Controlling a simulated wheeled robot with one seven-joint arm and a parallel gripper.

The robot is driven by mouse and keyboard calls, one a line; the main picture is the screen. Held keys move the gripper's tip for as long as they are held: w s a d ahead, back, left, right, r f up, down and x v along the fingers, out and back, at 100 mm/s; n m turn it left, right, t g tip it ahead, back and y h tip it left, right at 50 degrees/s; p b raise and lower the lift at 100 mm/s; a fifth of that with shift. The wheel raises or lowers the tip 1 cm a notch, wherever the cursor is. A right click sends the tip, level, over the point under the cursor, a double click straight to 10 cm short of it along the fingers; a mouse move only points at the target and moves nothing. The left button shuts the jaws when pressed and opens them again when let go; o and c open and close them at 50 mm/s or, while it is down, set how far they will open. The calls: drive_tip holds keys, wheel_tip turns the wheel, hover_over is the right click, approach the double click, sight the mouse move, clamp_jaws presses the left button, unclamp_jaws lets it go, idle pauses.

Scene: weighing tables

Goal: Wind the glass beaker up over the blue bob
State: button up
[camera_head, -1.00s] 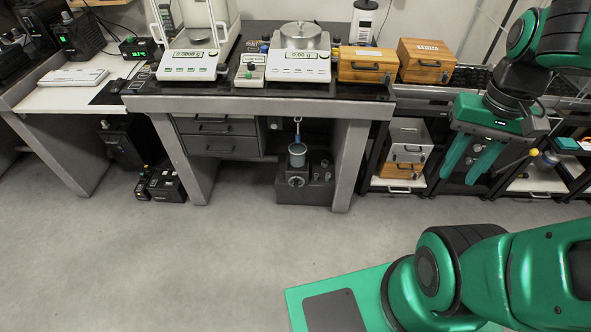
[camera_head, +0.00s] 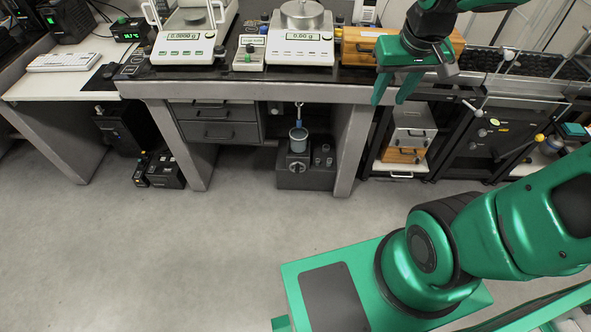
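The glass beaker (camera_head: 298,138) stands in the open bay under the weighing table, on a dark grey lifting stand (camera_head: 303,178) with a round front knob (camera_head: 297,168). A hook (camera_head: 298,104) and a thin wire hang from above over the beaker. My gripper (camera_head: 390,98) is open and empty, fingers pointing down, in front of the table's right end. It is to the right of the beaker and higher in the picture, apart from it.
The weighing table (camera_head: 250,92) carries two balances (camera_head: 183,47) (camera_head: 300,50) and a wooden box (camera_head: 365,45). Its right leg (camera_head: 352,150) stands between the bay and a rack with metal and wooden boxes (camera_head: 412,132). Drawers (camera_head: 217,130) flank the bay's left. The floor in front is clear.

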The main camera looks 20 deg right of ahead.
drive_tip(key=w+a+f, duration=0.3)
drive_tip(key=w+a, duration=0.3)
drive_tip(key=w, duration=0.6)
drive_tip(key=m+h, duration=0.1)
hover_over(297, 169)
drive_tip(key=s+a, duration=0.1)
drive_tip(key=s, duration=0.2)
wheel_tip(297, 169, down, 31)
drive_tip(key=shift+t+h, duration=0.3)
drive_tip(key=shift+h, duration=0.3)
drive_tip(key=w+f, duration=0.1)
drive_tip(key=f, duration=2)
drive_tip(key=w+f, duration=0.1)
drive_tip(key=f, duration=1)
drive_tip(key=shift+w+d, duration=0.25)
drive_tip(key=shift+w, duration=0.05)
drive_tip(key=shift+r, duration=0.1)
drive_tip(key=shift+c, duration=0.6)
clamp_jaws()
